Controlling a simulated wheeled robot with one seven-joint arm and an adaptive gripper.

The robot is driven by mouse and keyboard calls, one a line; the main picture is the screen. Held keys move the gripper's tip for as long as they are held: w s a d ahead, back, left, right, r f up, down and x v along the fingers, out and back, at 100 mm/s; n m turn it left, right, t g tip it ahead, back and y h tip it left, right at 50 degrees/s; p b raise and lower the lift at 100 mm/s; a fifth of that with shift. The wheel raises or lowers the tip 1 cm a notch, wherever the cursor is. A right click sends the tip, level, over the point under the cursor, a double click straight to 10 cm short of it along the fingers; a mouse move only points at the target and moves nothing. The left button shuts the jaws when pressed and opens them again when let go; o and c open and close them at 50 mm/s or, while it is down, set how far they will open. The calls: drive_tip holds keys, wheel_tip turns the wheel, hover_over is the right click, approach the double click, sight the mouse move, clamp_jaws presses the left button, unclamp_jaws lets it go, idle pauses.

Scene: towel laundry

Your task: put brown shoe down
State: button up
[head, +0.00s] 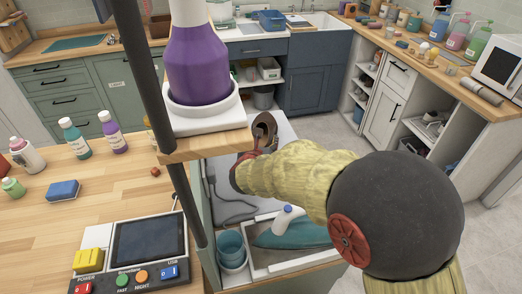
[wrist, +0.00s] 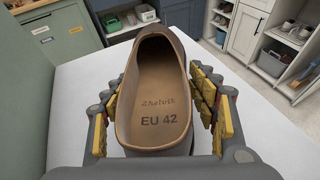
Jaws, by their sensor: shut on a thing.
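The brown shoe (wrist: 155,85) fills the middle of the wrist view, its opening facing the camera and its tan insole marked "EU 42". My gripper (wrist: 158,110) is shut on the shoe, with yellow-padded fingers on both its sides. A white surface (wrist: 75,75) lies beneath and around the shoe; I cannot tell whether the shoe touches it. In the head view the brown shoe (head: 264,127) shows small at the end of my arm, above the white surface (head: 287,132). My gripper (head: 250,152) is partly hidden there by my arm.
Below the white surface, an open compartment holds a teal iron (head: 290,232) and a blue cup (head: 231,247). A wooden counter (head: 40,215) with bottles and a blue sponge (head: 63,190) is at the left. Grey cabinets and a sink (head: 320,28) stand at the back.

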wheel_tip(320, 180, down, 3)
drive_tip(key=shift+w+f+b, duration=0.1)
drive_tip(key=shift+f+b, duration=0.1)
drive_tip(key=shift+b, duration=0.75)
drive_tip(key=shift+r, duration=0.1)
drive_tip(key=o, duration=1)
drive_tip(key=shift+f, duration=0.2)
drive_tip(key=o, duration=0.5)
drive_tip(key=shift+r, duration=0.15)
